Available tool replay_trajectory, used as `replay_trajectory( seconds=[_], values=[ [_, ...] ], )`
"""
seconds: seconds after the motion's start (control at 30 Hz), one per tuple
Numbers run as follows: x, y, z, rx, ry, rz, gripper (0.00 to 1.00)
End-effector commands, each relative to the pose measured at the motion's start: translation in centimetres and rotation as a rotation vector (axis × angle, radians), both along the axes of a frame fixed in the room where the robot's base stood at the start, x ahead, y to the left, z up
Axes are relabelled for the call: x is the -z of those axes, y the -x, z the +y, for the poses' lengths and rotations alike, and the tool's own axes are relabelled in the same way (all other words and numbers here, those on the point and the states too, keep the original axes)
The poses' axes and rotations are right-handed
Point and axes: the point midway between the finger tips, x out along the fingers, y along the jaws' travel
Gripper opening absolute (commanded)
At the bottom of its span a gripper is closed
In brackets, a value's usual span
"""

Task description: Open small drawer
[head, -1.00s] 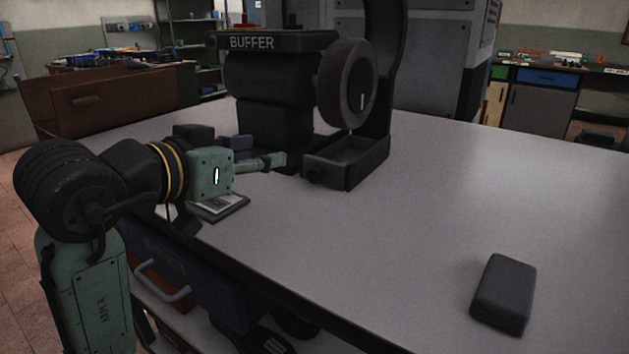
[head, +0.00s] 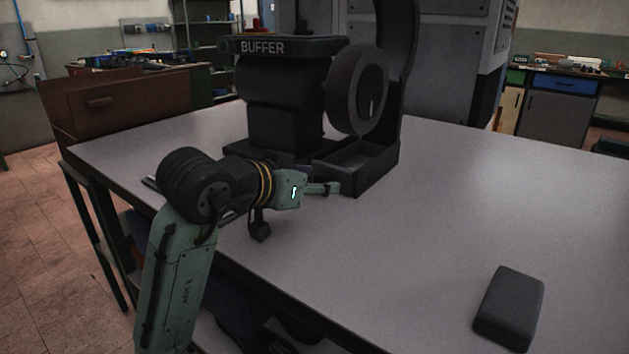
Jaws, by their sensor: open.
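The small drawer (head: 368,181) looks like the dark open-topped tray at the foot of the buffer machine (head: 285,110), below its wheel. My gripper (head: 332,188) is open, held low over the table at the drawer's front left side. Its fingertips point right, towards the drawer's front, where they overlap it in the picture. The drawer's knob is hidden behind the fingers. I cannot tell whether the fingers touch the knob or stand around it.
A dark block (head: 509,308) lies on the light grey table (head: 450,220) at the front right. The table right of the machine is clear. A brown wooden cabinet (head: 125,105) stands behind the table's left end. Shadowed items sit below the table's front edge.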

Motion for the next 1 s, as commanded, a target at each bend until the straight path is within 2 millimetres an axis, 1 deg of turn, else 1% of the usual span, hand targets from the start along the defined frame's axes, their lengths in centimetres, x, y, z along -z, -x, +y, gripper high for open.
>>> replay_trajectory(
  seconds=[0.3,0.9,0.97,1.0],
  values=[
    [0.13,-0.22,-0.16,0.0,0.0,0.0,0.44],
    [0.12,-0.19,-0.13,0.0,0.0,0.0,0.04],
    [0.12,-0.19,-0.13,0.0,0.0,0.0,0.0],
    [0.11,-0.2,-0.13,0.0,0.0,0.0,0.0]
  ],
)
